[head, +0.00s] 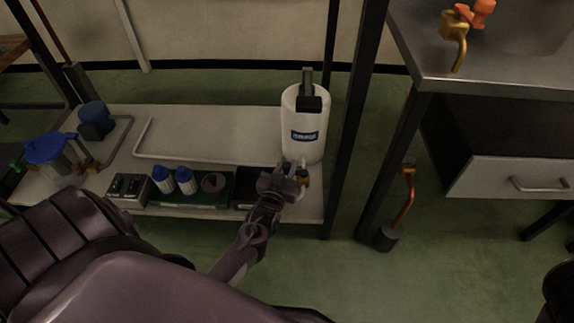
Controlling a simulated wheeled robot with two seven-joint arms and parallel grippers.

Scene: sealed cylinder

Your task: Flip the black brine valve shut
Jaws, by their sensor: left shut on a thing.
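A white cylinder (305,145) with a blue label stands upright at the right end of a low pale shelf. A black part and an upright dark handle (307,76) are at its top. A small brass-coloured fitting (304,181) shows low at the cylinder's front. My left gripper (293,174) is at this fitting, shut on the brine valve there. The gripper's fingers hide most of the valve, so its lever position cannot be told. My right gripper is not in view.
The shelf (215,120) also holds blue-capped bottles (184,181) in a green tray, a black box and a blue-lidded jug (50,150). A dark upright post (352,120) stands close right of the cylinder. A steel sink counter (480,65) is farther right.

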